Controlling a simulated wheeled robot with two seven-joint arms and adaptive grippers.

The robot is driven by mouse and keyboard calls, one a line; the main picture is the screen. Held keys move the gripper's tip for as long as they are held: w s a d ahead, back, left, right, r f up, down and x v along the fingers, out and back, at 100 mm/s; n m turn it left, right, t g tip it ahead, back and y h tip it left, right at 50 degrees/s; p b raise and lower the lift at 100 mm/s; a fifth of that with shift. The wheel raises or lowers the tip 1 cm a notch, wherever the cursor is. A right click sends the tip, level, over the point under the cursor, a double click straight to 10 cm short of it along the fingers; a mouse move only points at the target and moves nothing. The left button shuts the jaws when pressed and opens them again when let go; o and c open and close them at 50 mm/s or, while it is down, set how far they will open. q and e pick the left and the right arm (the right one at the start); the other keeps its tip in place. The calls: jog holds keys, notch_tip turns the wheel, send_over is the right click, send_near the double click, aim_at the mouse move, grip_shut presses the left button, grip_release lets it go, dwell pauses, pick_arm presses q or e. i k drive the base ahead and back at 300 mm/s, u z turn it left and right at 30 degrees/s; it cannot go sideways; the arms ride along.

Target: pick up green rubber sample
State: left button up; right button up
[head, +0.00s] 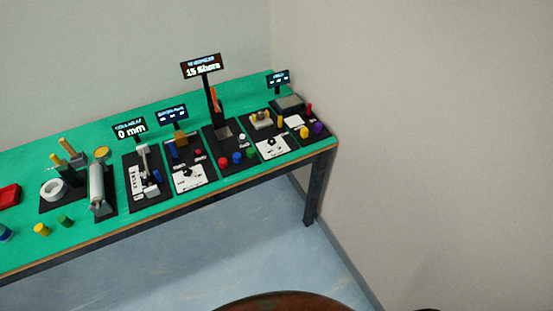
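A small green cylinder (251,153) stands at the front of the black base under the "15 Shore" display (201,66), beside a blue cylinder (237,157) and a red cylinder (223,161). Another green cylinder (64,221) stands on the green table top at the left, near a yellow cylinder (41,230). I cannot tell from this view which green one is rubber. Neither of my grippers is in view.
The long green bench (110,222) carries several measuring stations, one with a "0 mm" display (130,129). A red tray (8,195) and blue cylinder (5,233) are at far left. Walls stand behind and right. The blue floor (215,240) in front is clear.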

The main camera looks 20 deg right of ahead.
aim_at(250, 151)
jog(key=z, duration=0.05)
jog(key=k, duration=0.25)
jog(key=z, duration=0.65)
jog(key=i, duration=0.65)
jog(key=u, duration=0.5)
